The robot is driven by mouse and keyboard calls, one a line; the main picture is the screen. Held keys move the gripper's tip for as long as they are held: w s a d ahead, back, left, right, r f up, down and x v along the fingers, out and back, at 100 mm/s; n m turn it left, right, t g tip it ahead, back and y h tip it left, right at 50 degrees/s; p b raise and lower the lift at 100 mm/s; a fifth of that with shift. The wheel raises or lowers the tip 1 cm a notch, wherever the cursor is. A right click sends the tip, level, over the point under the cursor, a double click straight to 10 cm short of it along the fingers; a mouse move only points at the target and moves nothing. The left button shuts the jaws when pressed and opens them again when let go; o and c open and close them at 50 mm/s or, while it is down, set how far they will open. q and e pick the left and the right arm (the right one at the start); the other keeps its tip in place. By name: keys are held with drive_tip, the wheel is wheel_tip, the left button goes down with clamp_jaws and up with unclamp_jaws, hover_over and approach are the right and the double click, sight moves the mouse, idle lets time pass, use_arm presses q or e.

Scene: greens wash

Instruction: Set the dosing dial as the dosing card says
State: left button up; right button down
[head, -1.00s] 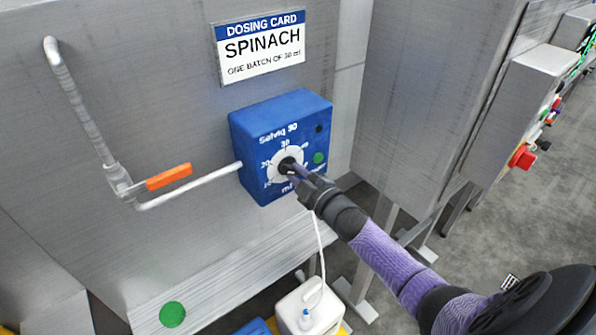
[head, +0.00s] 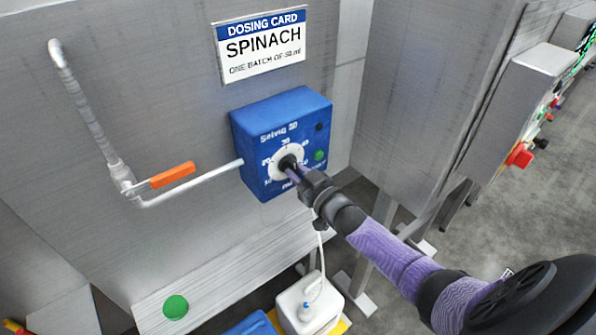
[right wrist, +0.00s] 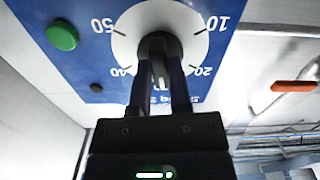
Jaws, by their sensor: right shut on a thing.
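The dosing card (head: 262,45) is on the steel wall and reads "SPINACH, ONE BATCH OF 30 ml". Below it is the blue dosing unit (head: 248,130) with a white dial face (head: 272,168). My right gripper (head: 294,167) is shut on the black dial knob, which also shows in the right wrist view (right wrist: 157,42) between the fingers (right wrist: 160,70). There the dial appears upside down with 50, 40, 20 and 10 visible. The knob's white mark points down the picture, between 40 and 20; the 30 is hidden by my gripper. My left gripper is not in view.
A pipe with an orange valve handle (head: 172,174) runs into the unit's left side. A green button (head: 320,155) is on the unit. A white canister (head: 309,305) with a tube stands below. A steel cabinet (head: 425,90) stands to the right.

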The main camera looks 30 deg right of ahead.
drive_tip(key=shift+m, duration=0.7)
drive_tip(key=c, duration=0.6)
unclamp_jaws()
drive_tip(key=shift+o, duration=0.2)
drive_tip(key=s+p, duration=0.1)
drive_tip(key=s, duration=0.9)
drive_tip(key=shift+d+p, duration=0.3)
drive_tip(key=shift+d, duration=0.1)
